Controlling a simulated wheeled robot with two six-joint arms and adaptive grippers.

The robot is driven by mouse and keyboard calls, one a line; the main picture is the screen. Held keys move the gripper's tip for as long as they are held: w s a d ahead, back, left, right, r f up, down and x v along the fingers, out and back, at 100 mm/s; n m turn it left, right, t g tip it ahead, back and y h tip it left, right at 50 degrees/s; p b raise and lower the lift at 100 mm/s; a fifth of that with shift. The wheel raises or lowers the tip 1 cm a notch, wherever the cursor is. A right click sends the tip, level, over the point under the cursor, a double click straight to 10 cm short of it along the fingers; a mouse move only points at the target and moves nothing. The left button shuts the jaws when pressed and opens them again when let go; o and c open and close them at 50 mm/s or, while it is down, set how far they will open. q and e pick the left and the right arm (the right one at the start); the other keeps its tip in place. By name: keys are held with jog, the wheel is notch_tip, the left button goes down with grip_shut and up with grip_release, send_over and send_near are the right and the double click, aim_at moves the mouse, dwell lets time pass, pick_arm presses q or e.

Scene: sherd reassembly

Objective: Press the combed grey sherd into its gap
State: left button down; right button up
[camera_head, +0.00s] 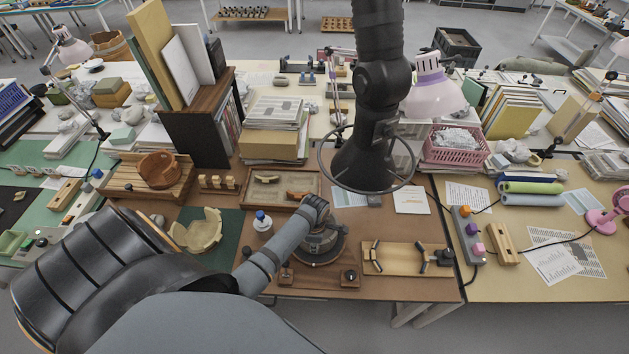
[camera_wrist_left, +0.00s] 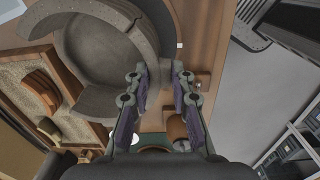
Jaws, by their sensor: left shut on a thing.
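The grey vessel (camera_head: 323,243) stands on a dark round base on the brown worktop, in front of my left gripper (camera_head: 318,204). In the left wrist view the vessel (camera_wrist_left: 85,35) fills the upper left, with its curved wall and thick rim segments seen from above. My left gripper (camera_wrist_left: 160,76) is shut on a small grey piece (camera_wrist_left: 162,74) at the vessel's near right wall, taken to be the combed grey sherd. Its combing cannot be made out, and the fingers partly hide it. I cannot tell whether it touches the gap's edges. My right gripper is not in view.
A shallow tray (camera_head: 252,204) with sherds lies behind the vessel. A board with dark clamps (camera_head: 405,259) lies to its right, a white bottle with a blue cap (camera_head: 263,226) to its left. A black hood with a wire ring (camera_head: 372,160) hangs close behind.

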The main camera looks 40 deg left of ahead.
pick_arm(q)
jog(key=shift+s+f, duration=0.1)
jog(key=c, duration=1.6)
grip_release()
jog(key=o, duration=0.5)
notch_tip(320, 180, up, 12)
